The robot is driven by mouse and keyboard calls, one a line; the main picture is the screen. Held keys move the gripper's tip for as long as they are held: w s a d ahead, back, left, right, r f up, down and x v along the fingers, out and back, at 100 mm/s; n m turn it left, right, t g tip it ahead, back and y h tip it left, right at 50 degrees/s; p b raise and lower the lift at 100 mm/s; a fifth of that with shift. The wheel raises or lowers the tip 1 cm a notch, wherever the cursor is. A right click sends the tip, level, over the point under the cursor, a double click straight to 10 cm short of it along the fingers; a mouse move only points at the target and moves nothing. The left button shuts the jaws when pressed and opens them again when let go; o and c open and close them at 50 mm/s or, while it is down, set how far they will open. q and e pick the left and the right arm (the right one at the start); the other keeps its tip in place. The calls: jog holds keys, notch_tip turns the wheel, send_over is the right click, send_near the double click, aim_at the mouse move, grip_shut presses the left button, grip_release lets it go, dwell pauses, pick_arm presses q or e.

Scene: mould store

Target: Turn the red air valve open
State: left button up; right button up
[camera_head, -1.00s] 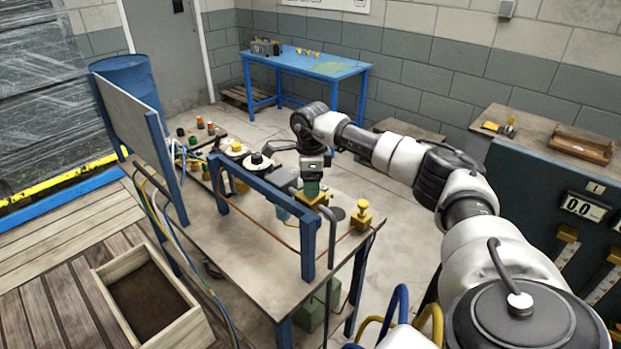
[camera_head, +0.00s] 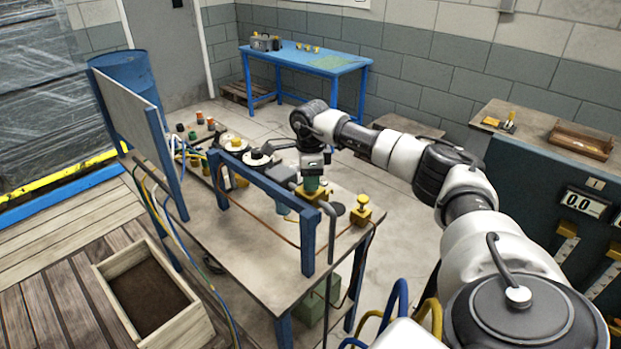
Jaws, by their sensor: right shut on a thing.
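My right gripper (camera_head: 312,172) reaches in from the right and points down over the blue-framed bench (camera_head: 240,262). It is shut at the top of a small fitting with a green-teal body (camera_head: 312,185) on a yellow block (camera_head: 310,196). The gripper covers the top of this fitting, and no red handle shows there, so the valve's position cannot be read. A second yellow fitting with a knob (camera_head: 362,207) stands just to the right, apart from the gripper. My left gripper is not in view.
A blue beam (camera_head: 268,186) on posts runs across the bench close to the gripper. A grey upright panel (camera_head: 127,100) stands at the left, with cables below it. Round discs (camera_head: 234,142) and small coloured knobs lie behind. A panel with a display (camera_head: 584,203) stands right.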

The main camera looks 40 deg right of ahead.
jog(key=n+b, duration=0.1)
jog(key=n, duration=0.2)
jog(key=n+b, duration=0.1)
jog(key=n, duration=0.4)
jog(key=shift+b, duration=0.3)
jog(key=n, duration=0.4)
jog(key=shift+r+n+b, duration=0.1)
jog(key=shift+n+b, duration=0.2)
jog(key=shift+b, duration=0.1)
jog(key=n, duration=0.4)
jog(key=shift+w+n, duration=0.1)
jog(key=shift+n, duration=0.3)
jog(key=o, duration=0.9)
jog(key=shift+b, duration=0.3)
